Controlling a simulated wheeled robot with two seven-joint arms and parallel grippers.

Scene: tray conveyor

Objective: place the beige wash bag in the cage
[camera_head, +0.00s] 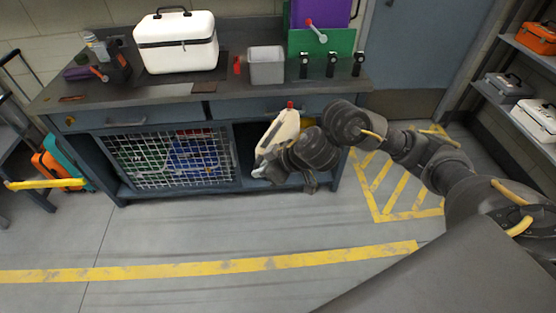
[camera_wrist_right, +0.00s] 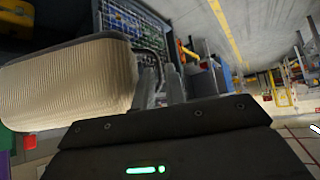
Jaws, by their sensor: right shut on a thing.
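The beige wash bag (camera_head: 279,131) is held tilted in front of the bench by my right gripper (camera_head: 266,162). In the right wrist view the wash bag (camera_wrist_right: 70,85) is a large ribbed beige shape at the left, against the fingers of the right gripper (camera_wrist_right: 155,88). That gripper is shut on the bag. The cage (camera_head: 170,160) is a wire-mesh front under the bench top, left of the bag, with green and blue things behind it. The bag is outside the mesh. My left gripper is not in view.
The bench top (camera_head: 120,97) carries a white case (camera_head: 176,48), a grey bin (camera_head: 266,66) and several small black-handled items. A dark open bay lies right of the mesh, partly hidden by the bag and arm. Floor in front is clear. Shelves (camera_head: 525,50) stand at right.

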